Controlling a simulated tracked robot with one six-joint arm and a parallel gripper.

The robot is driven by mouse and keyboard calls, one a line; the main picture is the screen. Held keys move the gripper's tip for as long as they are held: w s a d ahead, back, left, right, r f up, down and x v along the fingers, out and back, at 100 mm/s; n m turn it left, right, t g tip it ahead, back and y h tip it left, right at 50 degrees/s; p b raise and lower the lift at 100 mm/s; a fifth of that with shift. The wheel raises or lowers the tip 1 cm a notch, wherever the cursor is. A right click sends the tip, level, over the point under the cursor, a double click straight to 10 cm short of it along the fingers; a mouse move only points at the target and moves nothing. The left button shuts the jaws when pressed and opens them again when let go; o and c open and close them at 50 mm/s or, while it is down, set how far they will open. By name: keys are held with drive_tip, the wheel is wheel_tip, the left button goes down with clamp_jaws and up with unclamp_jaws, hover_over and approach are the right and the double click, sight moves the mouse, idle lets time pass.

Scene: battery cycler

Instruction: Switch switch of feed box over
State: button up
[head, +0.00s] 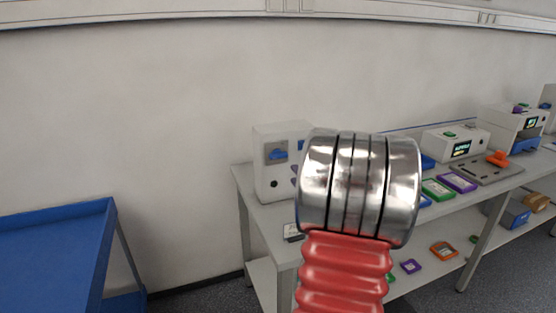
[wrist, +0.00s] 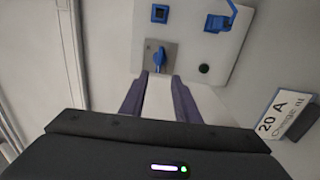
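The feed box is a pale box; in the head view (head: 263,165) it stands at the left end of the bench, partly hidden by my arm. In the wrist view its front face (wrist: 185,30) carries a blue switch (wrist: 158,58) on a grey plate. My gripper (wrist: 158,76) is open, with its two dark purple fingers apart. The fingertips point at the switch, one toward each side of it, with nothing held. I cannot tell whether they touch the knob.
The box also has a blue socket with a raised lid (wrist: 219,20) and a black round part (wrist: 204,68). A "20 A" sign (wrist: 284,114) stands at the right. Colored trays (head: 457,182) and devices (head: 456,142) line the bench. A blue cart (head: 50,245) is at the left.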

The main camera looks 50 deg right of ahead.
sight(280, 157)
idle(0.3)
drive_tip(key=x, duration=1.4)
drive_tip(key=shift+a, duration=0.1)
drive_tip(key=shift+c, duration=0.6)
drive_tip(key=shift+s, duration=0.1)
clamp_jaws()
